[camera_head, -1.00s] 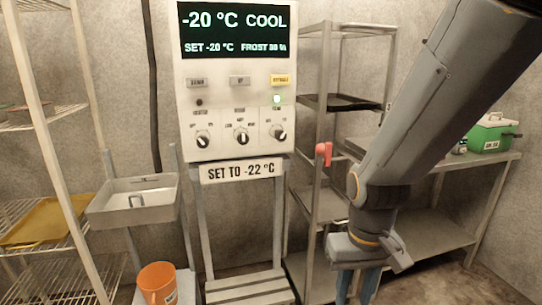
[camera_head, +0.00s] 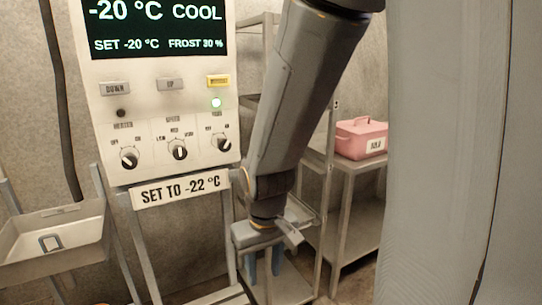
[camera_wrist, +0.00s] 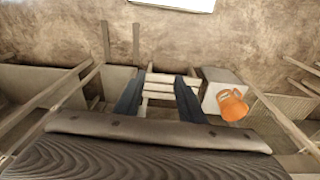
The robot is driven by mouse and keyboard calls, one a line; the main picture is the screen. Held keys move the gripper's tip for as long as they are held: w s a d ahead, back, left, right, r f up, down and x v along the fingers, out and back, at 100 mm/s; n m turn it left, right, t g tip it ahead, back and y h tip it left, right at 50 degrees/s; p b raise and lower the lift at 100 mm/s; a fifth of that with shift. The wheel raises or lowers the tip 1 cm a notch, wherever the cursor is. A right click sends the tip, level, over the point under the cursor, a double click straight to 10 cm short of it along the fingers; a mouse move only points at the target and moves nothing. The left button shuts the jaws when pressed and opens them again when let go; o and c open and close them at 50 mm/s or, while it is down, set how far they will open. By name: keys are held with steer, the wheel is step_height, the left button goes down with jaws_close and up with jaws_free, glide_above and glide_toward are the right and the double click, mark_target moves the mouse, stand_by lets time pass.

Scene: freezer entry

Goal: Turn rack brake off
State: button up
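The metal rack (camera_head: 331,165) stands to the right of the control panel, partly behind my arm. The red handle on its post, seen in the earlier head view, is hidden now, so I cannot tell its position. My gripper (camera_head: 263,265) hangs pointing down in front of the rack's lower part. In the wrist view, the two blue fingers of my gripper (camera_wrist: 158,97) are apart, with nothing between them.
The control panel (camera_head: 165,110) has several dials, a lit green lamp and a "SET TO -22 °C" sign (camera_head: 181,190). A metal tray (camera_head: 60,243) is at left. A grey surface blocks the right.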

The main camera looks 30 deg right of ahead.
steer(key=w+d+r+t+h+p, duration=0.1)
steer(key=w+d+t, duration=0.3)
steer(key=w+d, duration=0.3)
steer(key=w+d+r+t, duration=0.1)
steer(key=w+d+t, duration=0.35)
steer(key=w, duration=0.55)
steer(key=w+d+r+t+y+p, duration=0.2)
steer(key=w+d+r+t, duration=0.2)
steer(key=d+r+t, duration=0.55)
steer(key=shift+n+g, duration=0.3)
steer(key=shift+g, duration=0.4)
steer(key=w, duration=0.2)
steer(key=w+a, duration=0.1)
steer(key=w, duration=0.1)
steer(key=w+a+r+p, duration=0.1)
steer(key=w, duration=0.2)
steer(key=shift+a, duration=0.15)
steer(key=shift+c, duration=0.4)
jaws_close()
